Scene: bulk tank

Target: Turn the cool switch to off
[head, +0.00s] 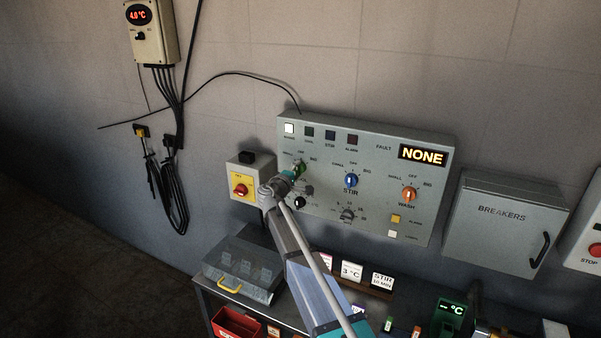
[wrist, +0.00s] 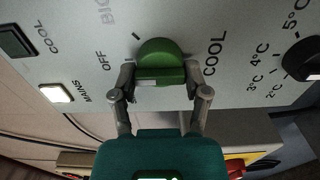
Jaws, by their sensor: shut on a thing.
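The cool switch is a green knob (wrist: 160,62) on the grey control panel (wrist: 240,25). In the wrist view, my gripper (wrist: 158,78) is shut on the knob, with one finger on each side. A white mark shows at the left of the knob's near face. OFF is printed to its left, BIG further up and COOL to its right. I cannot tell for certain which position it points at. In the head view, my gripper (head: 284,182) reaches the left of the panel (head: 380,140) and partly covers the green knob (head: 299,168).
The mains lamp (head: 289,128) is lit; the cool lamp (head: 309,132) is dark. The blue stir knob (head: 351,180) and orange wash knob (head: 409,194) are to the right. A black dial (head: 300,203) sits just below my gripper. A red-knobbed isolator box (head: 240,189) stands close left.

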